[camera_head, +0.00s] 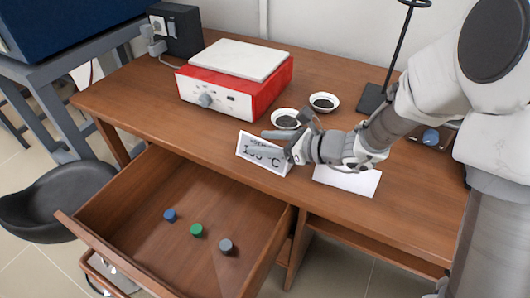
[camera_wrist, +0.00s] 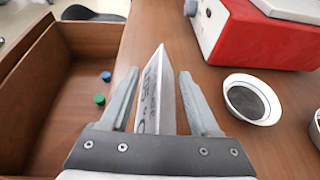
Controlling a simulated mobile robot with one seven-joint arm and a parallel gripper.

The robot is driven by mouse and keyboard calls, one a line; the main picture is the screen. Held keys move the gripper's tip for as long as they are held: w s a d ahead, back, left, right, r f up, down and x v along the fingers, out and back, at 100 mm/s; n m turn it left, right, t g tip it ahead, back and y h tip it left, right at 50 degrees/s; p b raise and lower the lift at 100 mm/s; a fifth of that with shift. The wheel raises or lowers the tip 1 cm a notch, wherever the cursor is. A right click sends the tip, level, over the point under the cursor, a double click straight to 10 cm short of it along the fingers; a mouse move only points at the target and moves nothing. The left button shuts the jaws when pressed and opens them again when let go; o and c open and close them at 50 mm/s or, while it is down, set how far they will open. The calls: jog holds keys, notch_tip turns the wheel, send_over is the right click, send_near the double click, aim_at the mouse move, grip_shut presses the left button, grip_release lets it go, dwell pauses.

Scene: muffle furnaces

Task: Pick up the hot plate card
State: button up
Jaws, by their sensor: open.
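The hot plate card (camera_head: 258,156) is a white folded card with black print, partly readable as a temperature in °C. It stands upright on the desk near its front edge, behind the open drawer. In the wrist view the card (camera_wrist: 157,95) is seen nearly edge-on, between the two fingers. My gripper (camera_head: 282,143) is open at the card's right end. In the wrist view my gripper (camera_wrist: 159,80) has one finger on each side of the card, with gaps visible. The red hot plate (camera_head: 235,82) with a white top stands behind the card.
The drawer (camera_head: 180,240) is pulled out and holds blue, green and grey caps. Two white dishes with dark contents, one of them (camera_head: 324,102), sit behind my gripper. A white paper (camera_head: 348,180) lies under my wrist. A black stand (camera_head: 374,98) is at the back right.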

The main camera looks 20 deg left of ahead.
grip_shut()
jog(key=shift+r, duration=0.1)
